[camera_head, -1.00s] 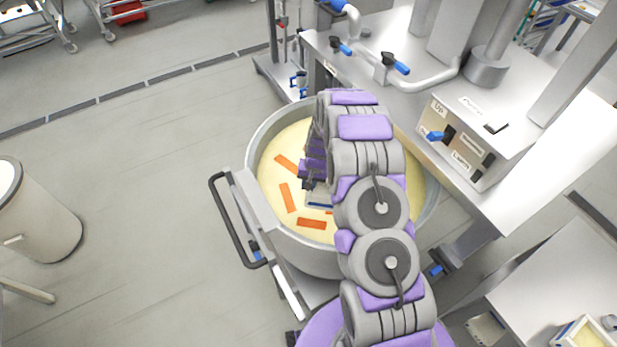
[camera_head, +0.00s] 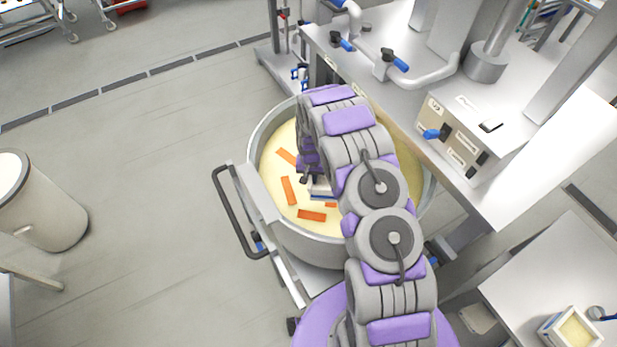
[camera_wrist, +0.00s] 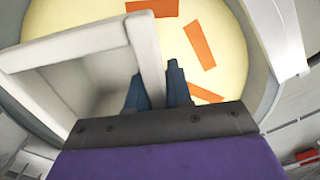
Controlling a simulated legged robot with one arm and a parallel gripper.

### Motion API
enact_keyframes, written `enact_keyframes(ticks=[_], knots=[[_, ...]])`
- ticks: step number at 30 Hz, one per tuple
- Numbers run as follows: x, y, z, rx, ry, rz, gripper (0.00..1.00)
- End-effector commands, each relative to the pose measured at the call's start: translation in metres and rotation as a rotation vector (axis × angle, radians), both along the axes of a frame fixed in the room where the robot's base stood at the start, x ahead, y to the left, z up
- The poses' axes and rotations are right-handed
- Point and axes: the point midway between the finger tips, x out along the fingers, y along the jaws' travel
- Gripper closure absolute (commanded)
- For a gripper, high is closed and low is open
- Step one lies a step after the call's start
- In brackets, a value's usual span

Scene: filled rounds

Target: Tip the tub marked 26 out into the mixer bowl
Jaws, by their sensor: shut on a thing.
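My gripper (camera_wrist: 158,85) is shut on one wall of a pale, square-sided tub (camera_wrist: 147,50) in the wrist view. The tub is over the mixer bowl. The part of its inside that shows looks bare. No number is readable on it. The bowl's rim also shows in the wrist view (camera_wrist: 265,50).
The mixer's control box (camera_head: 455,135) and steel housing stand right of the bowl. A dark handle bar (camera_head: 232,215) juts out at its left. Another tub (camera_head: 550,335) with yellowish contents sits on a bench at lower right. A large bin (camera_head: 45,215) stands left. Floor between is clear.

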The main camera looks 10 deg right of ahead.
Motion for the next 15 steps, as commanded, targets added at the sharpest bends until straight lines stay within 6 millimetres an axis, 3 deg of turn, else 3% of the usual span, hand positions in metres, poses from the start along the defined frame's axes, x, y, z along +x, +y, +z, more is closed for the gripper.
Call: enact_keyframes(ticks=[7, 15], knots=[[0.000, 0.001, 0.007, -0.001, -0.001, -0.001, 1.00], [0.001, 0.005, 0.032, -0.005, -0.003, -0.001, 1.00]])
